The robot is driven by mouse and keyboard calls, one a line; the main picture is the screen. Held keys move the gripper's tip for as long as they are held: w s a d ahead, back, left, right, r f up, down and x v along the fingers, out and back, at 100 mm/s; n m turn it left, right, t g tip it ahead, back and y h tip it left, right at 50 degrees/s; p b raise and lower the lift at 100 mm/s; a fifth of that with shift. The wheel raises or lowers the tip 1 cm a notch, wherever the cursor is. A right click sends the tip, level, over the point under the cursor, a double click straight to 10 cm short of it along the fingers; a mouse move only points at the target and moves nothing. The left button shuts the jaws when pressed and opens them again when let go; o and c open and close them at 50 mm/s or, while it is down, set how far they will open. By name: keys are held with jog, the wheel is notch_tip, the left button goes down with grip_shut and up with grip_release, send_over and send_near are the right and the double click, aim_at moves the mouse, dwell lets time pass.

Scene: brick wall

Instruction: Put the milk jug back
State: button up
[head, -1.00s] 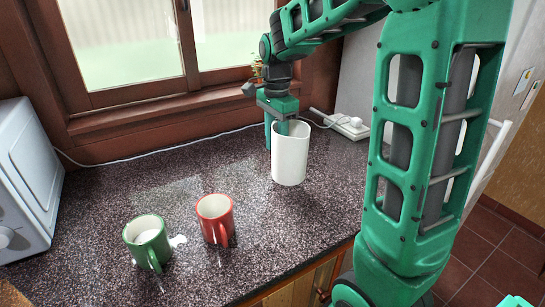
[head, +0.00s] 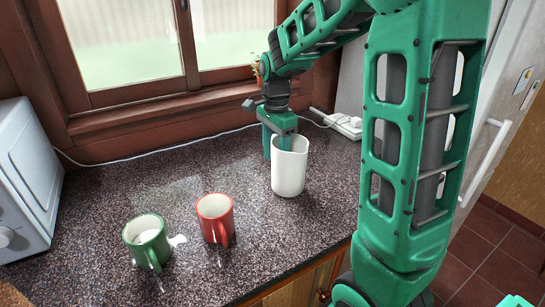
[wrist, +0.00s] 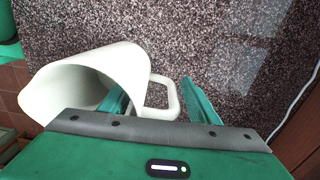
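The milk jug (head: 290,175) is tall, white and upright, and appears to stand on the dark speckled counter. My gripper (head: 276,148) is above its left side, pointing down. In the head view one finger is inside the jug's mouth and the other is outside, left of the wall. In the wrist view the jug (wrist: 75,75) lies left of centre, with its handle (wrist: 165,95) between my spread fingers (wrist: 158,100). There is a gap between the right finger and the handle. My gripper looks open. The head view hides the handle.
A white appliance (head: 22,180) is at the far left. A white power strip (head: 345,125) and cord lie behind the jug. The counter's middle is clear.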

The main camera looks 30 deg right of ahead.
jog(key=shift+r, duration=0.15)
notch_tip(320, 180, up, 12)
dwell(0.5)
dwell(0.4)
